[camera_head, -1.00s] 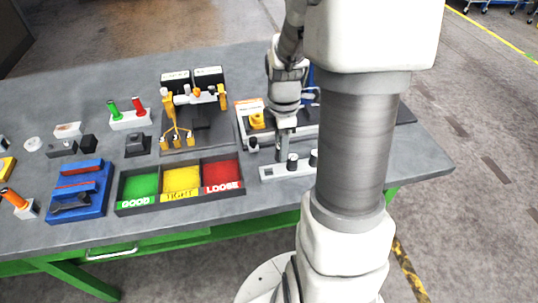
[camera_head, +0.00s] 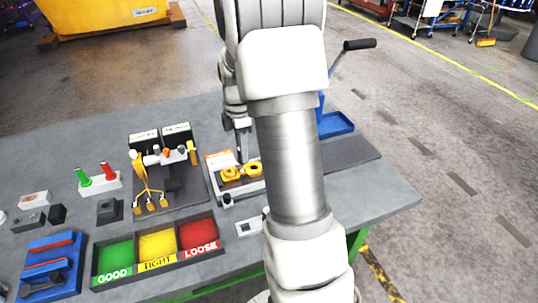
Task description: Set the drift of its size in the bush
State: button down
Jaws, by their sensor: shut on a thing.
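My gripper (camera_head: 243,124) is at the upper middle of the head view, pointing down, with its fingers shut on a thin dark drift (camera_head: 242,150). The drift hangs over the back part of the shallow tray that holds a yellow casting (camera_head: 241,173). I cannot tell whether the drift touches anything. The casting has round ends; which opening is the bush is too small to make out. A pale drift stand (camera_head: 247,229) shows at the front, mostly hidden behind my arm.
A three-part box (camera_head: 159,245) labelled GOOD, TIGHT and LOOSE stands front left. A block with a green and a red handled gauge (camera_head: 98,178) is farther left. A blue-based press with a black handle (camera_head: 358,44) stands behind my arm. A dark mat (camera_head: 350,153) lies clear at right.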

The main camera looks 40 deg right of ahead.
jog(key=w, duration=0.1)
jog(key=w+a, duration=0.1)
jog(key=w, duration=0.1)
jog(key=w+a+p, duration=0.1)
jog(key=w, duration=0.1)
jog(key=shift+w+a, duration=0.1)
jog(key=shift+a, duration=0.1)
jog(key=shift+f, duration=0.1)
jog(key=shift+f+b, duration=1.85)
jog(key=shift+f, duration=0.65)
jog(key=shift+f+b, duration=0.65)
jog(key=shift+f, duration=0.35)
jog(key=shift+c, duration=2.2)
grip_release()
